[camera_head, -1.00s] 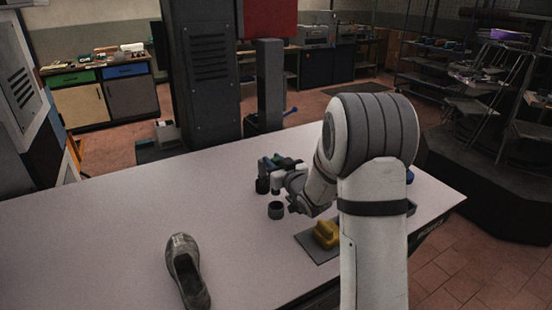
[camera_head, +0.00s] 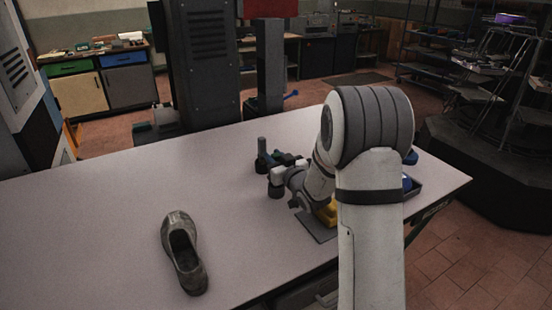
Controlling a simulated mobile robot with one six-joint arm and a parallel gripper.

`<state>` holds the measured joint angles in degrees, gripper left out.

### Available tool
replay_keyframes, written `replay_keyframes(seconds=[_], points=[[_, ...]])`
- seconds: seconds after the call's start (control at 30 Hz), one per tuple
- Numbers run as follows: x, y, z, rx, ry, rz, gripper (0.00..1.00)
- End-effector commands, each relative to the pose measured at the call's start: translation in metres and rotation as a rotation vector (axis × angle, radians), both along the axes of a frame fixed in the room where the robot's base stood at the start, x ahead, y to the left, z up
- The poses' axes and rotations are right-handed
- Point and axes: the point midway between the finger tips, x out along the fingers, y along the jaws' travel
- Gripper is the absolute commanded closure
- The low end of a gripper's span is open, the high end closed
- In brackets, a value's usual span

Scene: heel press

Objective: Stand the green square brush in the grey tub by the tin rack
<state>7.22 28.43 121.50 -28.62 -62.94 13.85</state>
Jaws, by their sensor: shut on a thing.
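My gripper (camera_head: 284,166) is beyond the elbow of my arm, low over the far part of the table. It is small and dark here, with a dark green piece, seemingly the green square brush (camera_head: 276,155), at its jaws; it is shut on it. The brush's tilt cannot be told. A small dark grey tub (camera_head: 277,190) stands on the table just below the gripper. Another dark round holder (camera_head: 261,168) stands just behind it to the left, with a grey upright piece above it. I cannot make out the tin rack or which holder is by it.
A grey shoe (camera_head: 184,253) lies at the front left of the white table (camera_head: 110,215). A yellow thing (camera_head: 326,213) on a dark mat (camera_head: 318,228) is partly behind my arm. A dark tray (camera_head: 414,190) with blue in it is at right. The table's left is clear.

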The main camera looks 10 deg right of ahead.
Motion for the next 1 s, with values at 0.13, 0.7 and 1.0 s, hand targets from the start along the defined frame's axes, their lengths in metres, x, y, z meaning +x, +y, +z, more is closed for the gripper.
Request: replay_keyframes(seconds=[0.13,0.7,1.0], points=[[0.0001,-0.0003,-0.0048,0.0,-0.001,0.0,0.98],[0.0001,-0.0009,-0.0043,0.0,0.0,-0.001,0.51],[-0.0033,-0.0025,-0.005,0.0,0.0,-0.002,0.5]])
